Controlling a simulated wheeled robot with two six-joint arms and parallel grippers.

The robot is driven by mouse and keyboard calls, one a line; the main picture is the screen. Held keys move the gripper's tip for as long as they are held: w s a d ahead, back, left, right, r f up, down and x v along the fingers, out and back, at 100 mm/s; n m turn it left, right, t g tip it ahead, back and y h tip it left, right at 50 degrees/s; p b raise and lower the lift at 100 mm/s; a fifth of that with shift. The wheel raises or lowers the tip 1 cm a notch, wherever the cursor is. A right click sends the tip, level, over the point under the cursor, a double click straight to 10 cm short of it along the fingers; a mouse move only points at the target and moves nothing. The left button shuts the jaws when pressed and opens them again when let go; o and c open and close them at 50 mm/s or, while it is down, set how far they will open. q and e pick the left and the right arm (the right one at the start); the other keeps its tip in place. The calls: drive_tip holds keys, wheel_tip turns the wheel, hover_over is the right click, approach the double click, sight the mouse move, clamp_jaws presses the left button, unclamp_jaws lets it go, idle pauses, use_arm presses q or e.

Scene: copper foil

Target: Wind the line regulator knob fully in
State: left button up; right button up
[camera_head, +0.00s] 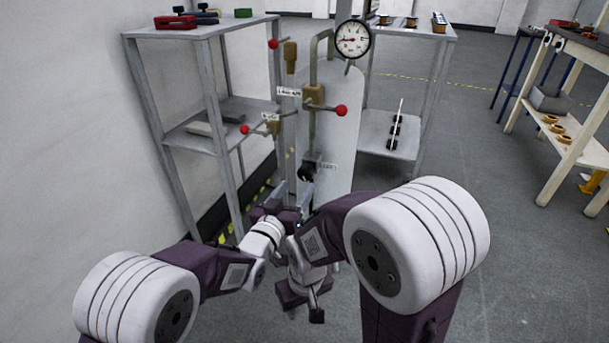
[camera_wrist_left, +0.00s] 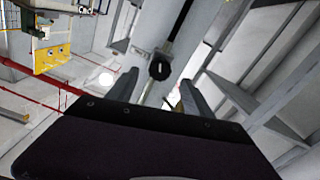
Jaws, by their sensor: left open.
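The line regulator knob (camera_head: 306,172) is small and black and sits low on the upright grey panel (camera_head: 340,115), next to a small white label. In the left wrist view the black knob (camera_wrist_left: 160,68) shows between and just beyond the fingertips. My left gripper (camera_head: 295,192) is open and empty, with its two fingers pointing at the knob. In the left wrist view its fingers (camera_wrist_left: 159,88) stand on either side of the knob, apart from it. My right gripper (camera_head: 315,312) hangs low in front of the panel, pointing down. Its jaws are too small to read.
A round pressure gauge (camera_head: 352,40) tops the panel's pipe. Red-ended valve levers (camera_head: 341,110) stick out above the knob. Grey shelving (camera_head: 215,110) stands at left, another shelf (camera_head: 400,125) at right. A workbench (camera_head: 560,160) is far right. The floor between is clear.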

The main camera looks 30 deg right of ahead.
sight(304, 177)
use_arm(q)
drive_tip(key=p+x, duration=0.2)
drive_tip(key=r+p+x, duration=0.1)
drive_tip(key=p+x, duration=0.1)
drive_tip(key=p, duration=0.1)
drive_tip(key=shift+w+d, duration=0.2)
drive_tip(key=shift+w, duration=0.05)
drive_tip(key=shift+w+d+f+b, duration=0.6)
drive_tip(key=shift+d, duration=0.15)
drive_tip(key=shift+w+d+r, duration=0.1)
drive_tip(key=shift+w+d, duration=0.2)
use_arm(e)
wheel_tip(304, 177, up, 5)
use_arm(q)
clamp_jaws()
